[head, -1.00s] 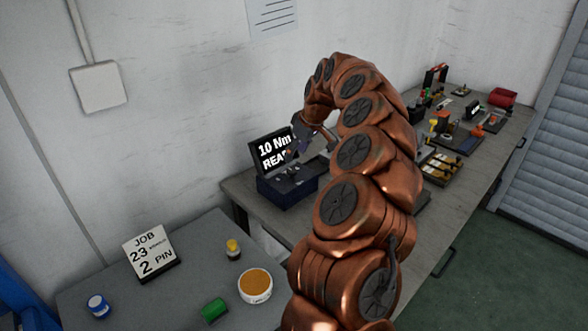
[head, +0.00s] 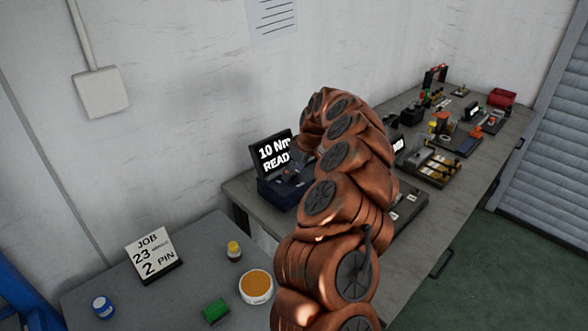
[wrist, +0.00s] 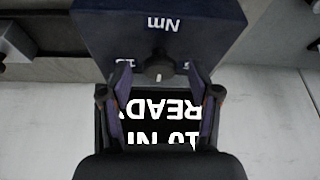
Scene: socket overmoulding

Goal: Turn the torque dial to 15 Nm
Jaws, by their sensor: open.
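The torque unit is a dark blue box (head: 275,195) with an upright black screen (head: 272,152) on the left end of the long bench. The screen reads "10 Nm" and "READ", its edge covered by my arm. In the wrist view the box (wrist: 205,22) appears upside down with an "Nm" mark and small white figures, and the screen (wrist: 165,115) below it. The small dial (wrist: 160,62) with a light mark sits between my fingertips, partly unclear. My gripper (wrist: 158,70) is open, with one finger on either side of the dial; contact cannot be told.
My arm covers part of the long bench (head: 440,205). Further right stand several fixtures and a red bin (head: 502,97). On the near table are a job card (head: 153,255), a round tub (head: 256,286), a green block (head: 215,311) and small bottles.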

